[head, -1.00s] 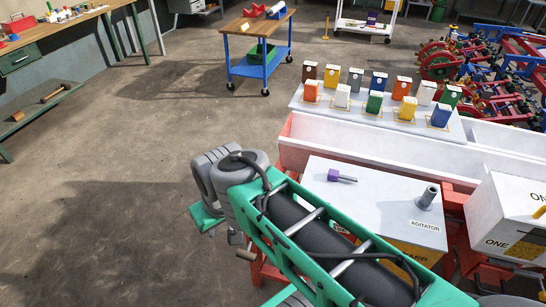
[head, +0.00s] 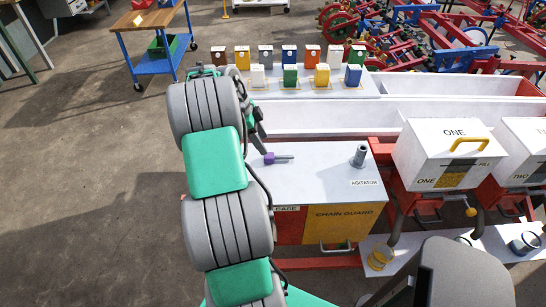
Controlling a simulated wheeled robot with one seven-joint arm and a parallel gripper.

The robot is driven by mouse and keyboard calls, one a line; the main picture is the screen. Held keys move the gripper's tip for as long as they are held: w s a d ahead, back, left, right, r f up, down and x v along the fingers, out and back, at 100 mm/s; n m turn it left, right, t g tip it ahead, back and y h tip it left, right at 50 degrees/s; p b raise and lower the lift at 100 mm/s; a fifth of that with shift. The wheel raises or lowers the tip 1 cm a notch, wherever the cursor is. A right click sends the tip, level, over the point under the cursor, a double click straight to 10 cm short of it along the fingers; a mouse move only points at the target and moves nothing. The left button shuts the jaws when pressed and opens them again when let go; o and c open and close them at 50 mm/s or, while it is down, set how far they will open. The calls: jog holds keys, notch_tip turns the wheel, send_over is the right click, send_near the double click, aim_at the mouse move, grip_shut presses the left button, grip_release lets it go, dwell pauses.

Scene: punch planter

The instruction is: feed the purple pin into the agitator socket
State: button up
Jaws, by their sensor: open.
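The purple pin (head: 270,158), a purple block with a thin grey shank pointing right, lies on the pale top of the agitator box (head: 318,182). The agitator socket (head: 360,156), a short grey tube, stands at the right of that top, just behind the AGITATOR label. The pin lies apart from the socket, to its left. My gripper (head: 257,128) shows only as a few dark grey parts past the right edge of my arm, behind and left of the pin. My arm hides most of it and its fingertips are unclear. No object shows in it.
A long white trough (head: 330,117) runs behind the box. Several coloured blocks stand on a pale board (head: 395,82) beyond it. A white hopper marked ONE (head: 430,150) stands right of the socket. A blue cart (head: 150,55) is at the back left. The floor at left is clear.

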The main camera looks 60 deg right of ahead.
aim_at(270, 155)
jog(key=p+x, duration=0.1)
jog(key=x, duration=0.6)
jog(key=shift+a+f, duration=0.15)
grip_shut()
dwell(0.3)
